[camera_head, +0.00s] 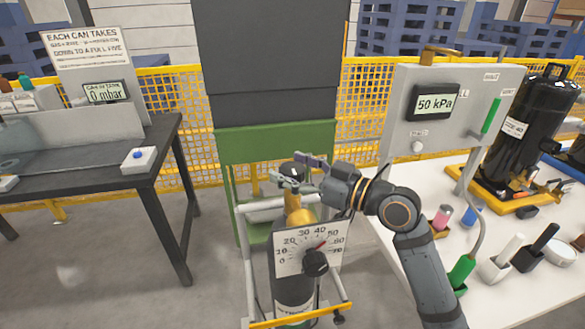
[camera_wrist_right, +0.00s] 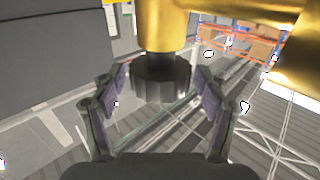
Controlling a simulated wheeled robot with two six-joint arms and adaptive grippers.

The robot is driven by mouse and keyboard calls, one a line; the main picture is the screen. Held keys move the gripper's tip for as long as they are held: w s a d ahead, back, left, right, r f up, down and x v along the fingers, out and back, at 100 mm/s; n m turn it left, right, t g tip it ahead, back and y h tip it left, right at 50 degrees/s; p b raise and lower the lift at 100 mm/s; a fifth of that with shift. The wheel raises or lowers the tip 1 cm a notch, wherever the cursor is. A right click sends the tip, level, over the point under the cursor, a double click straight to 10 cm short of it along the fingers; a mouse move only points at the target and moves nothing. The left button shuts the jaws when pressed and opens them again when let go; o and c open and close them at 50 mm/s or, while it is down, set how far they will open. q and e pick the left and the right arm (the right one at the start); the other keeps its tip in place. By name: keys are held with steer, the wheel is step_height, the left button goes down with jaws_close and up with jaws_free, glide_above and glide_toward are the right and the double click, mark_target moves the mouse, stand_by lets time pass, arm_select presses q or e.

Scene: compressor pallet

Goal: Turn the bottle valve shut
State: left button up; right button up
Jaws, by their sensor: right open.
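The gas bottle (camera_head: 292,290) stands upright in a wheeled frame, dark below with a brass-yellow top (camera_head: 293,205). In the wrist view the bottle's valve has a brass body (camera_wrist_right: 205,22) and a dark ribbed knob (camera_wrist_right: 160,78). My right gripper (camera_head: 296,172) is at the top of the bottle, reaching in from the right. In the wrist view the right gripper (camera_wrist_right: 162,82) is open, one finger on each side of the knob, with visible gaps. The head view partly hides the valve behind the fingers. My left gripper is out of view.
A dial panel (camera_head: 293,258), 0 to 70 with a red needle, and a black knob (camera_head: 315,262) sit in front of the bottle. A white table (camera_head: 400,250) with a "50 kPa" panel (camera_head: 435,104) is right. A dark table (camera_head: 165,135) is left, a green-grey cabinet (camera_head: 270,150) behind.

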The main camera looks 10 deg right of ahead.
mark_target(293, 168)
step_height(293, 168, up, 10)
steer(key=shift+r, duration=0.1)
stand_by(0.4)
